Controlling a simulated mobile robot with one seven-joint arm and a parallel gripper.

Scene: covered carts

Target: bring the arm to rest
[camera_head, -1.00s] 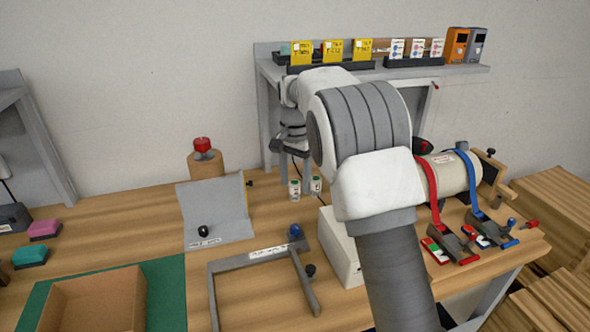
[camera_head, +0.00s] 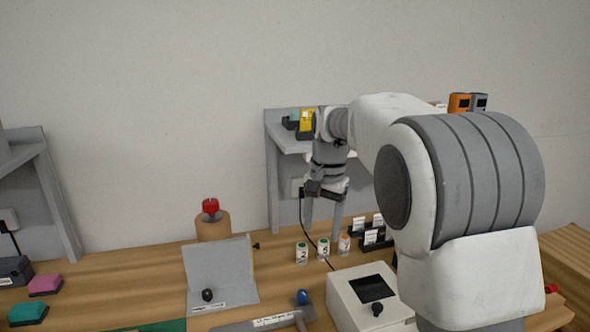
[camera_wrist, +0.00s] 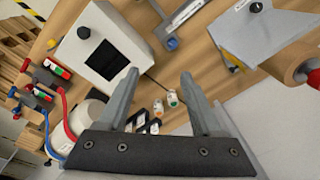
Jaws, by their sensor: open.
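My gripper (camera_head: 322,238) hangs fingers-down at the back of the workbench, in front of the grey shelf. Its two fingers stand apart with nothing between them. In the wrist view the gripper (camera_wrist: 160,76) also shows both fingers apart and empty above the bench top. Small numbered bottles (camera_head: 302,252) stand close to the fingers in the head view; I cannot tell the exact gap. My bent arm fills the right half of the head view and hides much of the bench and shelf there.
A white box with a dark window (camera_head: 372,288) stands right of the bottles. A grey sloped panel (camera_head: 220,272) and a red knob on a wooden post (camera_head: 210,206) are to the left. The grey shelf (camera_head: 274,150) stands behind. Red and blue straps (camera_wrist: 68,118) show in the wrist view.

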